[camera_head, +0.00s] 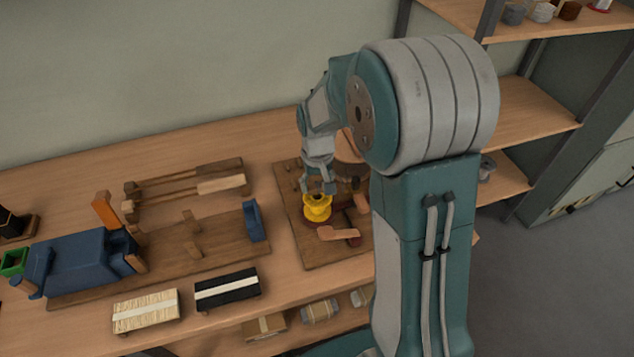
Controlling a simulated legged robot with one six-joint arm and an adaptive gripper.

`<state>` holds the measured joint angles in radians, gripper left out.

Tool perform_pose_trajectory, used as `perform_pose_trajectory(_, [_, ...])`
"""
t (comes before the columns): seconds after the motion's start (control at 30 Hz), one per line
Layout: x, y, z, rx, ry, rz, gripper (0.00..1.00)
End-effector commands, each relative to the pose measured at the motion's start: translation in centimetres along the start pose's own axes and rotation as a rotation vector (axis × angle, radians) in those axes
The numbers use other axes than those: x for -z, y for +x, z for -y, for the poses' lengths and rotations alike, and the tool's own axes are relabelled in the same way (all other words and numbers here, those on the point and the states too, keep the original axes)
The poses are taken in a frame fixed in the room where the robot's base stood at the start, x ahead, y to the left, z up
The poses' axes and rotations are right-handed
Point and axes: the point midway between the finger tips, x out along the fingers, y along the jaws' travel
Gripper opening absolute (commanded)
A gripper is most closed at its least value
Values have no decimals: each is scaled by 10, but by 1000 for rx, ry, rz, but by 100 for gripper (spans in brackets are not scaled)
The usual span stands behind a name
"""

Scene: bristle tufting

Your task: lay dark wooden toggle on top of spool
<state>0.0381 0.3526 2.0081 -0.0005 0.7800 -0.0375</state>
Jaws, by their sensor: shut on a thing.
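A yellow spool (317,208) stands upright on a wooden board (305,250) at the middle of the bench. My gripper (319,190) points down directly over the spool, its fingertips close to the spool's top. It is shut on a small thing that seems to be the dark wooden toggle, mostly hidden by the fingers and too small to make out. I cannot tell whether the held thing touches the spool.
A light brown wooden piece (338,234) lies on a dark red one just in front of the spool. My arm hides the board's right side.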

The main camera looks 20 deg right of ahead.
Motion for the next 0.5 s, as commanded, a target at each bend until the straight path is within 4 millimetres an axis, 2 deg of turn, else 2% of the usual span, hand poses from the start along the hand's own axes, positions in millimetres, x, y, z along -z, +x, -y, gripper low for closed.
perform_pose_trajectory(0.5, [0,12,0,0,0,1,52])
